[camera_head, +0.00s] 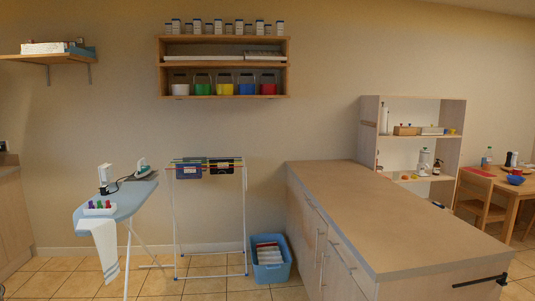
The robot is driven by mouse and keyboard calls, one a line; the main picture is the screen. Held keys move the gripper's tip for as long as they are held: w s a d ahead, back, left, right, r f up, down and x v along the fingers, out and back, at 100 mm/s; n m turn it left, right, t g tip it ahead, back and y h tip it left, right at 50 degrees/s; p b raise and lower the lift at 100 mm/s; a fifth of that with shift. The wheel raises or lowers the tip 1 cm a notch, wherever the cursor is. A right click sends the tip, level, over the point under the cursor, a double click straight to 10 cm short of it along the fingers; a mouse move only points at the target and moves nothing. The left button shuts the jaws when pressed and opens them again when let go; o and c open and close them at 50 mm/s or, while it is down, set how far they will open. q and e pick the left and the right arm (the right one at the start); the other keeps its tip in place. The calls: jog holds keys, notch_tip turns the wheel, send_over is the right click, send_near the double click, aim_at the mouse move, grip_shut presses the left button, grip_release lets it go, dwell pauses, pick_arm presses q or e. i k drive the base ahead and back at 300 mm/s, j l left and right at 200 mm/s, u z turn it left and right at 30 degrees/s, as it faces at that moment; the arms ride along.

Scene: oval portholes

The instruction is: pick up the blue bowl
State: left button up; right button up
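The blue bowl (516,180) is small and far off at the right edge of the view. It stands on a wooden dining table (503,184), near other tableware. Something red shows just above or behind it, too small to tell. Neither of my grippers can be made out in this view.
A long counter (390,215) with cabinets fills the right foreground, between me and the table. A black bar (480,282) is on its near end. A shelf unit (412,108) and a wooden chair (480,198) stand beyond. Left are an ironing board (125,200), drying rack (209,220) and blue bin (270,270).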

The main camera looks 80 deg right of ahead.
aim_at(515, 181)
jog(key=z, duration=4.5)
